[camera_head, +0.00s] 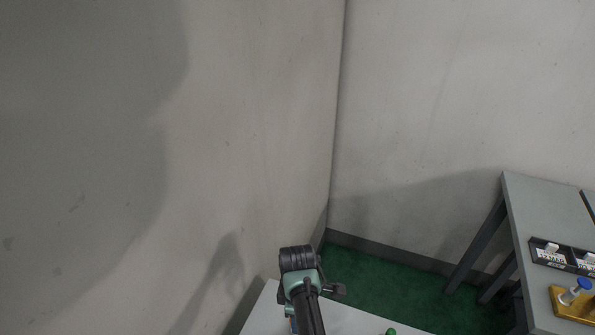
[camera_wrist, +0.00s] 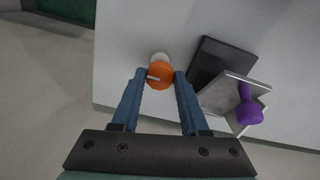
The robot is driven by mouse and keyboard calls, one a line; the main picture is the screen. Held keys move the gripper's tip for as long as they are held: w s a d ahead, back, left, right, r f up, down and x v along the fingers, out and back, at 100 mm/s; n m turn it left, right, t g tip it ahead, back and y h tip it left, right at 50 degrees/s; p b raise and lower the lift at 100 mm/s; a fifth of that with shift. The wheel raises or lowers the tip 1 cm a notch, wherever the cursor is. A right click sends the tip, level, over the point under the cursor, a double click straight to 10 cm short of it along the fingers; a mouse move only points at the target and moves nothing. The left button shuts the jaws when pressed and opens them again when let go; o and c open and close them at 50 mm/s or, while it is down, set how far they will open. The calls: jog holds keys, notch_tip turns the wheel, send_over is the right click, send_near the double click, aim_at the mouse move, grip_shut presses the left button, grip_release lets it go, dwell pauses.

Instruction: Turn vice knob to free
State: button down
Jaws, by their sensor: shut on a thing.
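An orange round knob (camera_wrist: 161,82) with a short pale bar on its face shows in the wrist view, in front of a white round part (camera_wrist: 159,57). My gripper (camera_wrist: 159,76) has one blue-grey finger on each side of the knob and is shut on it. The pale bar points to the left. I cannot tell from these frames which part is the vice body. In the head view my arm hides the gripper's fingers and the knob.
Right of the knob are a dark flat block (camera_wrist: 212,60), a light grey tray (camera_wrist: 212,94) and a purple piece (camera_wrist: 249,108). They stand close to my right finger. In the head view, another table (camera_head: 543,200) bears a dark bin (camera_head: 545,252) and a blue-topped piece (camera_head: 582,285).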

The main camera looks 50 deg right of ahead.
jog(key=shift+w+r, duration=0.1)
jog(key=shift+c, duration=2.1)
grip_release()
notch_tip(320, 180, up, 13)
jog(key=b, duration=0.2)
